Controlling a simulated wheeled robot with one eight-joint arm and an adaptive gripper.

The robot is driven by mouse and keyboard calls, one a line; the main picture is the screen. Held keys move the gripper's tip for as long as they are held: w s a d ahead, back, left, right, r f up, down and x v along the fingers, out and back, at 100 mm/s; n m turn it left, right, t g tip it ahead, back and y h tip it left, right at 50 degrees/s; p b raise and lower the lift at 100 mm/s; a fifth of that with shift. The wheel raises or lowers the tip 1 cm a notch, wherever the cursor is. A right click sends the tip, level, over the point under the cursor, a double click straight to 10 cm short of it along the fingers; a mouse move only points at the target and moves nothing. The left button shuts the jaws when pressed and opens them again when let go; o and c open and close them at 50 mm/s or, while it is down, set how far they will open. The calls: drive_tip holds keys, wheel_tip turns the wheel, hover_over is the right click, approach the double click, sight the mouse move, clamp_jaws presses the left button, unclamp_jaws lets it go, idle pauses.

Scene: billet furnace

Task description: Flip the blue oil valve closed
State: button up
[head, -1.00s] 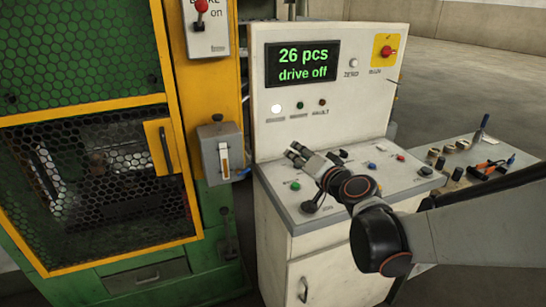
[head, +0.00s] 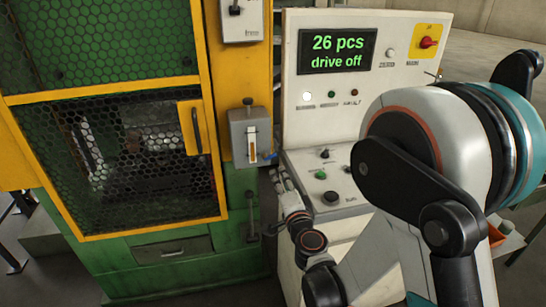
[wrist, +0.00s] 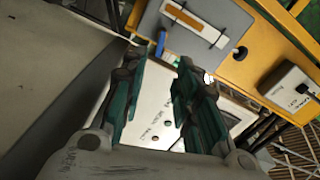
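The blue oil valve (head: 270,157) is a small blue handle at the lower right side of the grey oil box (head: 238,148), which has an amber sight glass and hangs on the yellow post. In the wrist view the blue handle (wrist: 161,43) shows beyond the left fingertip, by the grey box's edge. My gripper (head: 281,180) is just below and right of the valve in the head view, apart from it as far as I can see. In the wrist view its two teal-padded fingers (wrist: 163,72) stand apart with nothing between them.
The white control console (head: 325,190) with knobs and a screen (head: 337,50) stands to the right. The green press with a mesh door (head: 130,140) is to the left. A black handle (head: 252,215) sits below the oil box. A white switch box (head: 241,30) is above.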

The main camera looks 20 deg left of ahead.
sight(271, 158)
drive_tip(key=shift+b+x, duration=0.55)
drive_tip(key=shift+x, duration=4.65)
clamp_jaws()
